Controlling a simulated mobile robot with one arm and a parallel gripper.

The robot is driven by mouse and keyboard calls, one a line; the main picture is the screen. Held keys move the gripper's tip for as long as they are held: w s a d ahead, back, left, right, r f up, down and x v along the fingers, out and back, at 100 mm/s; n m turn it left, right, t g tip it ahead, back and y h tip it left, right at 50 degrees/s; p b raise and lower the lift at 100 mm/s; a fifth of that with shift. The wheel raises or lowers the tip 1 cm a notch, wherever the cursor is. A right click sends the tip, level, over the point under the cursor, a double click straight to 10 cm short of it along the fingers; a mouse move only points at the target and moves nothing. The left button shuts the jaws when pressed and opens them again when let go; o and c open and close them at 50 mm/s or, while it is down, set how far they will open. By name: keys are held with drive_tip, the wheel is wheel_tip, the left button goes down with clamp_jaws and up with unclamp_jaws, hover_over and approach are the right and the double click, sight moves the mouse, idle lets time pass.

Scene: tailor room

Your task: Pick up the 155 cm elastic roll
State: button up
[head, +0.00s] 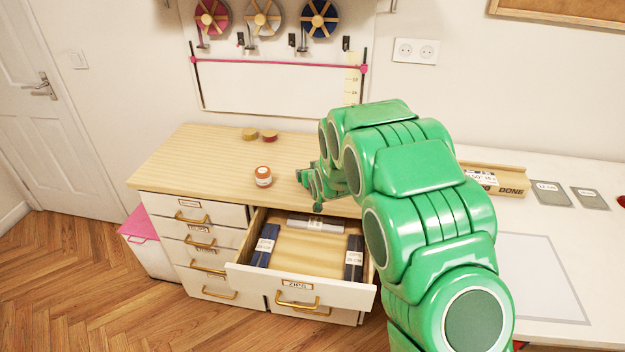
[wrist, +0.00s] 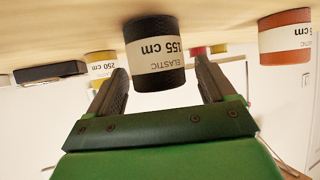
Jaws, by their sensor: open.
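The 155 cm elastic roll (wrist: 155,50) is dark with a cream label reading "ELASTIC 155 cm". In the wrist view it stands on the wooden top, which appears upside down, between the two fingers of my gripper (wrist: 161,68). The fingers are open, one on each side of the roll, and a gap shows on both sides near the tips. In the head view my gripper (head: 314,186) is low over the right part of the cabinet top (head: 195,160). The roll cannot be made out there; my green arm covers that area.
An orange roll (head: 264,177), a yellow roll (head: 249,134) and a red roll (head: 270,136) stand on the cabinet top. A dark flat object (wrist: 50,71) shows in the wrist view. An open drawer (head: 300,287) with several zip packs juts out below my gripper.

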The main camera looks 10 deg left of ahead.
drive_tip(key=c, duration=1.1)
drive_tip(key=shift+o, duration=0.2)
